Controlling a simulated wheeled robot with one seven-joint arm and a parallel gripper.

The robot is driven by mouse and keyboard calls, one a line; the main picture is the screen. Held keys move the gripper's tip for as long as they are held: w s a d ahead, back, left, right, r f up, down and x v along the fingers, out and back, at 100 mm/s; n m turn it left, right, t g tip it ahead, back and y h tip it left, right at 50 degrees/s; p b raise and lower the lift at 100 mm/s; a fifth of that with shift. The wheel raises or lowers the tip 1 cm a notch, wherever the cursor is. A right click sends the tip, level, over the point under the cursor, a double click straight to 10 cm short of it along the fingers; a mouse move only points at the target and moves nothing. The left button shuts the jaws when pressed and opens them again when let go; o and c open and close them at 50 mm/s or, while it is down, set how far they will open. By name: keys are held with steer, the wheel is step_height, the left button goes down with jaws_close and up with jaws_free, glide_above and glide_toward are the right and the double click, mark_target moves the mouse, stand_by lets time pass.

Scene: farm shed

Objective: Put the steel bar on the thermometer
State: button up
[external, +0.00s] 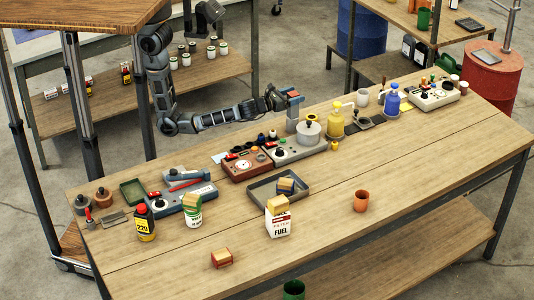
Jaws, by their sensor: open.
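My gripper (291,97) is open at the far side of the wooden table, above the row of instruments. A red piece shows at its end, and I cannot tell whether it is part of the gripper. A grey upright block (292,119) stands just below the gripper. I cannot tell whether it is the steel bar or whether the gripper touches it. No thermometer can be made out for certain. A red-brown box with a round dial (236,170) and a grey box with a dial (284,157) stand left of and below the gripper.
A shallow grey tray (264,201) holding a small block lies mid-table. A white fuel can (279,223), an orange cup (361,200) and a yellow-black bottle (145,223) stand nearer the front. Yellow (336,123) and blue (393,103) bottles stand to the right. The table's right front is clear.

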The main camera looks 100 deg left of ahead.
steer(key=shift+r, duration=0.2)
steer(key=b+v, duration=0.1)
steer(key=v, duration=1.1)
